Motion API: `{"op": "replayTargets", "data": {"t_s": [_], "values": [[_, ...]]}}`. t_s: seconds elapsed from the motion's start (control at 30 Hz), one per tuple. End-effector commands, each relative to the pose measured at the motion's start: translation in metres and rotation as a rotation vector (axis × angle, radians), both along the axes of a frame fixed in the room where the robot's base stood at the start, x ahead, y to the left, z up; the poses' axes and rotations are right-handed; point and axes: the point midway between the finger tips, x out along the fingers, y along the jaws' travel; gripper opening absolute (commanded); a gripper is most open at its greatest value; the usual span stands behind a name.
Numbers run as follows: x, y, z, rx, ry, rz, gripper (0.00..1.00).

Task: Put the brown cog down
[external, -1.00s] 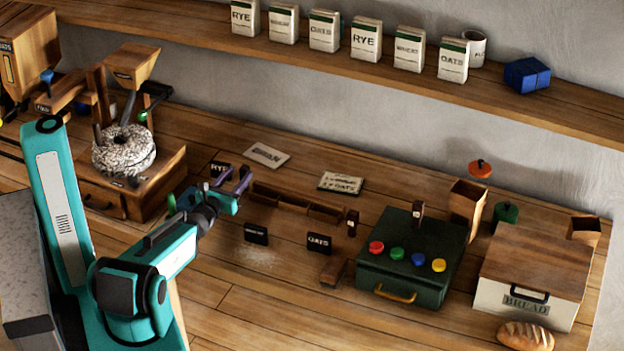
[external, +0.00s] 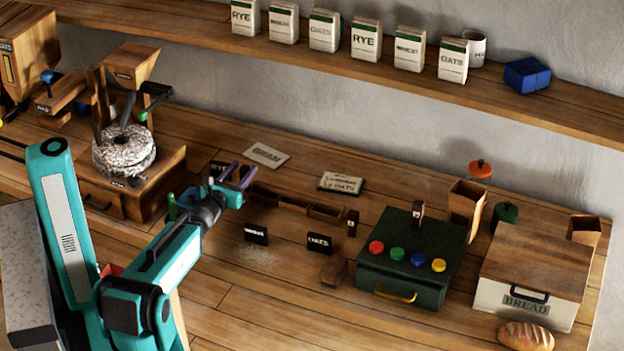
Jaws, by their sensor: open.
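My gripper (external: 238,174) has purple fingers and is open, above the bench between the stone mill (external: 123,150) and the small wooden compartments (external: 292,200). I see nothing between its fingers. I cannot make out a brown cog anywhere; it may be hidden by the arm or too small to tell. A small brown wooden piece (external: 334,273) lies in front of the OATS sign, but its shape does not show as a cog.
A dark green box (external: 395,290) with coloured knobs stands right of centre. A bread box (external: 525,312) and a loaf (external: 525,336) are at the right. Small black signs (external: 256,234) (external: 320,244) stand in front of the compartments.

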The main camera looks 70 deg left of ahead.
Motion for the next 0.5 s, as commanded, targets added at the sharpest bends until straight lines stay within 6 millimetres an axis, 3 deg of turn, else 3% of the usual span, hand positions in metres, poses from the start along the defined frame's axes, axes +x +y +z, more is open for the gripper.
{"op": "replayTargets", "data": {"t_s": [0.5], "values": [[0.018,0.018,0.000,-0.001,0.001,0.000,0.41]]}}
